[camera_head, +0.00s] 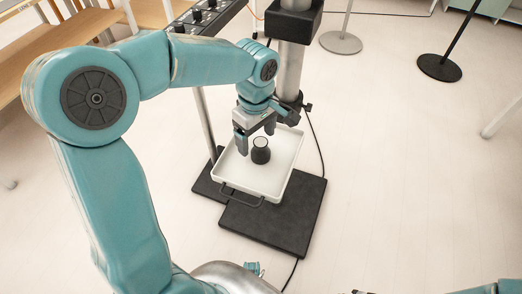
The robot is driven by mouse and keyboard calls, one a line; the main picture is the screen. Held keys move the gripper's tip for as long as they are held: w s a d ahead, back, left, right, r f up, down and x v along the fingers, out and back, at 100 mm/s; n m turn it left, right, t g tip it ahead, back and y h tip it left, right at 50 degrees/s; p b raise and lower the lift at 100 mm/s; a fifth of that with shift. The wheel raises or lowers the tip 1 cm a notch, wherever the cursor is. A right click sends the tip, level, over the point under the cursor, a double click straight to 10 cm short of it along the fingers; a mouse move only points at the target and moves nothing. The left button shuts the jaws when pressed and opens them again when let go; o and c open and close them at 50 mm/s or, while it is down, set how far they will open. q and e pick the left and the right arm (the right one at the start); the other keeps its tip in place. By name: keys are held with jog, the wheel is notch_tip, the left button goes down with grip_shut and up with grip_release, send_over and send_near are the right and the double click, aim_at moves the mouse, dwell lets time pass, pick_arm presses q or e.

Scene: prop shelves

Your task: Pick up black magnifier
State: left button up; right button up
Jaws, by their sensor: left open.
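The black magnifier (261,154) is a small dark cylinder with a pale round top. It stands upright on a white tray (270,186) in the head view. My left gripper (255,140) is open, pointing down over the tray at the magnifier's upper left. Its fingers are close to the magnifier; I cannot tell whether they touch it. Only slivers of my right arm show at the bottom right edge, and its jaws cannot be made out.
The tray has a dark front handle (240,197) and sits over black base plates (270,225). A metal column (291,70) rises behind it. A wooden shelf (50,45) stands at the upper left. Black and grey stand bases (440,68) are at the upper right.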

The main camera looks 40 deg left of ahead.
aim_at(259, 140)
pick_arm(q)
jog(key=f, duration=0.3)
jog(key=f+b, duration=0.1)
jog(key=f, duration=0.1)
jog(key=shift+w+d, duration=0.15)
jog(key=shift+w, duration=0.1)
jog(key=c, duration=1.1)
jog(key=shift+r, duration=0.15)
jog(key=shift+c, duration=0.2)
